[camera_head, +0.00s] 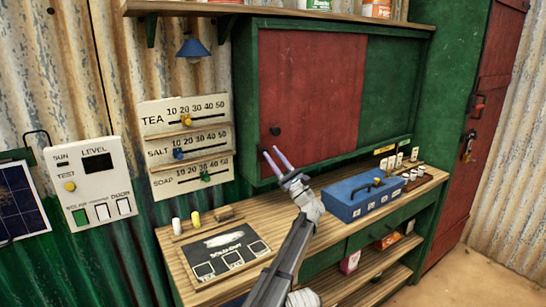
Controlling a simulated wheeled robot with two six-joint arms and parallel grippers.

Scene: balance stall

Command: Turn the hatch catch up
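The hatch is a red sliding-looking panel (310,90) set in a green wall cabinet. A small dark catch or knob (275,132) sits near the panel's lower left corner. It is too small to tell which way it is turned.
Slider boards (160,148) and a level panel (84,170) hang at left. A shelf overhangs the cabinet.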

